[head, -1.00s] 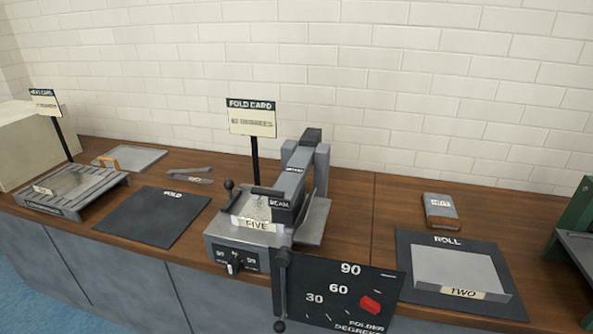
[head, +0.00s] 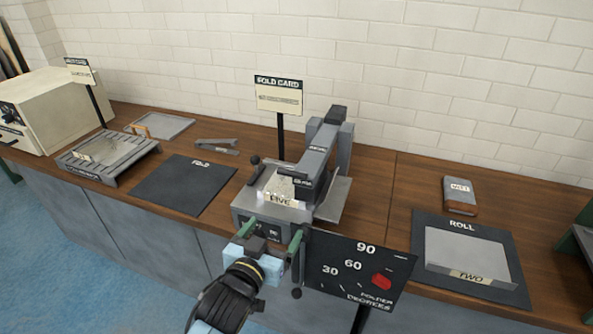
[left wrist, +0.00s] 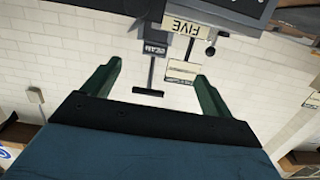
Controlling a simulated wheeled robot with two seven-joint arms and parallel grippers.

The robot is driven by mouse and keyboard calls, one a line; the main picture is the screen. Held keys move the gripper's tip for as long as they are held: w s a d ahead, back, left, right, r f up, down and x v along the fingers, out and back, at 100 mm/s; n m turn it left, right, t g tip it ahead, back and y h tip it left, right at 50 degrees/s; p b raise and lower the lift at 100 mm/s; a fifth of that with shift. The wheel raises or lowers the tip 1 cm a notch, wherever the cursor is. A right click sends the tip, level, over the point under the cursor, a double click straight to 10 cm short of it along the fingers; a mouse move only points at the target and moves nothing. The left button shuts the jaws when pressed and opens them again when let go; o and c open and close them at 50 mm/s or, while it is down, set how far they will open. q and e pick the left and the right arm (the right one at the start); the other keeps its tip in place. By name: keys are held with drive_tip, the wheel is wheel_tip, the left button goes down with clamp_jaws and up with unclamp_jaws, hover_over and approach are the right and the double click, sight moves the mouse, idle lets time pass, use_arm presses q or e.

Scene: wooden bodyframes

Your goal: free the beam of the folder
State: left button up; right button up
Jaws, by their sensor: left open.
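The grey folder (head: 262,212) stands at the bench's front edge, with a sheet on its bed under a FIVE tag (head: 281,199). A lever with a black knob (head: 256,161) stands at the folder's left. My left gripper (head: 271,236) is open and empty in front of the folder, its green fingers apart near the front dials. In the left wrist view its fingers (left wrist: 158,72) also stand apart, with the upside-down FIVE and BEAM labels beyond. My right gripper is out of view.
A black degrees board (head: 357,268) with a red marker hangs right of the gripper, a dark rod (head: 297,270) at its left edge. A FOLD mat (head: 184,184) lies left, a ROLL mat (head: 425,275) with plate TWO right. A FOLD CARD sign (head: 279,95) stands behind.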

use_arm(q)
drive_tip(key=t, duration=0.2)
approach(294, 173)
drive_tip(key=x, duration=0.8)
drive_tip(key=f+x, duration=0.1)
drive_tip(key=x, duration=0.3)
drive_tip(key=shift+w+a, duration=0.15)
drive_tip(key=shift+w, duration=0.35)
drive_tip(key=c, duration=1.4)
